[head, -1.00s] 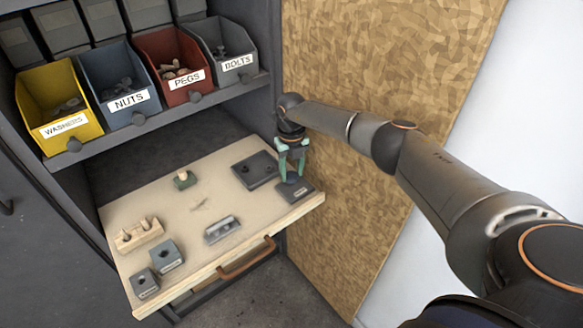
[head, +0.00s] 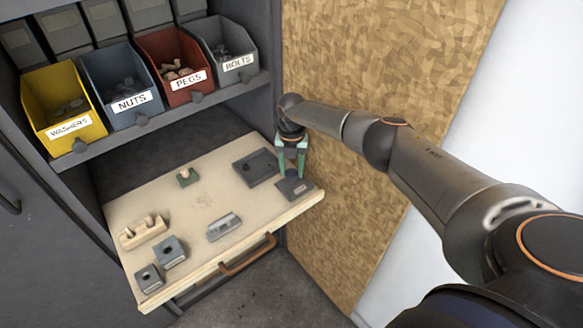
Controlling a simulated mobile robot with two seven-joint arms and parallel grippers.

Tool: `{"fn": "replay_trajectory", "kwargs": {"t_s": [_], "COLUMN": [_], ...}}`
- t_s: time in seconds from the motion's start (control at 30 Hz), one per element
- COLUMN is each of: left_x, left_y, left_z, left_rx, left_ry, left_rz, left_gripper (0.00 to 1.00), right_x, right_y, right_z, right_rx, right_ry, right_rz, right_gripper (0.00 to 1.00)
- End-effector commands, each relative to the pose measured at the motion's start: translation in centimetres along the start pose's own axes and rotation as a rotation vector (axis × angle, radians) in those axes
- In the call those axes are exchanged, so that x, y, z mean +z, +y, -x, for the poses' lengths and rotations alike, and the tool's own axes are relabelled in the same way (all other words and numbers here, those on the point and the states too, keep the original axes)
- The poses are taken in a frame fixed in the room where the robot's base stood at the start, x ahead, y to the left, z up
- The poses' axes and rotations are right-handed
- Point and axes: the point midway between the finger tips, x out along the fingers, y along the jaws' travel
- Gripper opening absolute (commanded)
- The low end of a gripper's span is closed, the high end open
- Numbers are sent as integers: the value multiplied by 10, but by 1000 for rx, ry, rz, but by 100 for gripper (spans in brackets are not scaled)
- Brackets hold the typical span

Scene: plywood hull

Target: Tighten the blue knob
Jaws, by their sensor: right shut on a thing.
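My right gripper (head: 291,169), with green fingers, reaches down to the small dark plate (head: 299,188) at the right corner of the pull-out wooden board. Its fingers are shut on a small part standing on that plate, which I take for the blue knob. The fingers hide most of this part, and its blue colour cannot be made out. The plate carries a small label that is too small to read. My left gripper is not in view.
The board (head: 185,220) also holds a larger dark plate (head: 250,170), a green block (head: 187,178), a wooden peg block (head: 143,232), a grey block (head: 224,226) and two holed blocks. Labelled bins stand above. A plywood wall (head: 365,190) rises close to the right.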

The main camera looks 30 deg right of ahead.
Motion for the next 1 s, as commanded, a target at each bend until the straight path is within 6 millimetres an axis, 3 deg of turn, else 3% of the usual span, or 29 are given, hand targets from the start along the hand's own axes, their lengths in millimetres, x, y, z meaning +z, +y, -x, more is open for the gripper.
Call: {"fn": "replay_trajectory", "kwargs": {"t_s": [0.3,0.33,0.6,0.87,1.0], "left_x": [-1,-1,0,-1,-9], "left_y": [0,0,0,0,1], "left_z": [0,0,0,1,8], "left_rx": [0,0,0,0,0], "left_ry": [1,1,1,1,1], "left_rz": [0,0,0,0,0], "left_gripper": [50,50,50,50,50], "right_x": [4,4,2,1,1], "right_y": [0,0,0,0,0], "right_z": [5,5,2,3,13], "right_rx": [4,4,2,1,1], "right_ry": [-9,-9,-5,-3,-3], "right_rz": [-3,-3,-1,0,1], "right_gripper": [0,50,79,79,79]}}
